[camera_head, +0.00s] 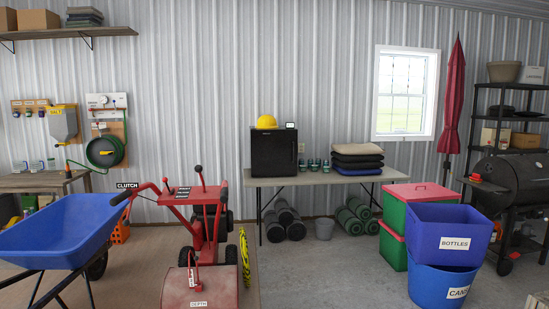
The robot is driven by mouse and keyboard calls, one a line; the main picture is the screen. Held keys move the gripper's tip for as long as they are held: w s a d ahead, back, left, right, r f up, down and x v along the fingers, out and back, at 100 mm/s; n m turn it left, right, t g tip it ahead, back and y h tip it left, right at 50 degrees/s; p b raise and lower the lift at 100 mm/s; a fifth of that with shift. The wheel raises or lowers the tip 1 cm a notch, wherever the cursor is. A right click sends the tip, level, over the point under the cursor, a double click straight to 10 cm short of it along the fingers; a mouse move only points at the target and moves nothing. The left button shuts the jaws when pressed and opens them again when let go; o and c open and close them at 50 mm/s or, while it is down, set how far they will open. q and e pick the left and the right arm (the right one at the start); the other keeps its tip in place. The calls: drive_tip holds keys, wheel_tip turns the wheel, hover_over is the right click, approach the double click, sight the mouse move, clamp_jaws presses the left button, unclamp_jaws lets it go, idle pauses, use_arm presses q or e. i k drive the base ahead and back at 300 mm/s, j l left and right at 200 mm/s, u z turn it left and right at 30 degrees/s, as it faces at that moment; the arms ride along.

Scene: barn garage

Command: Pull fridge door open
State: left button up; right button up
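The fridge is a small black box (273,153) standing on a folding table against the corrugated wall, near the middle of the head view. Its door faces me and looks shut. A small light mark, perhaps a handle or label, shows at its right edge. A yellow hard hat (266,122) and a small white device (290,125) sit on its top. Neither of my grippers shows in the head view.
The table (320,179) also bears several cups and stacked cushions (357,158). A red machine (197,220) and blue wheelbarrow (62,230) stand at left. Blue bins (447,235) and lidded crates (392,247) stand at right. Bare floor (320,275) lies between them.

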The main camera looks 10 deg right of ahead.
sight(273, 152)
drive_tip(key=i+z, duration=0.4)
drive_tip(key=i, duration=0.55)
drive_tip(key=i+j+z, duration=0.15)
drive_tip(key=i, duration=0.55)
drive_tip(key=i+z, duration=0.4)
drive_tip(key=i, duration=0.95)
drive_tip(key=i+u, duration=0.1)
drive_tip(key=i, duration=0.6)
drive_tip(key=i+l+u, duration=0.1)
drive_tip(key=i, duration=0.6)
drive_tip(key=i+u, duration=0.2)
drive_tip(key=i, duration=0.5)
drive_tip(key=i+u, duration=0.25)
drive_tip(key=i, duration=0.4)
drive_tip(key=i+u, duration=0.45)
drive_tip(key=i, duration=0.15)
drive_tip(key=i+l+u, duration=0.2)
drive_tip(key=i+u, duration=0.25)
drive_tip(key=i, duration=0.15)
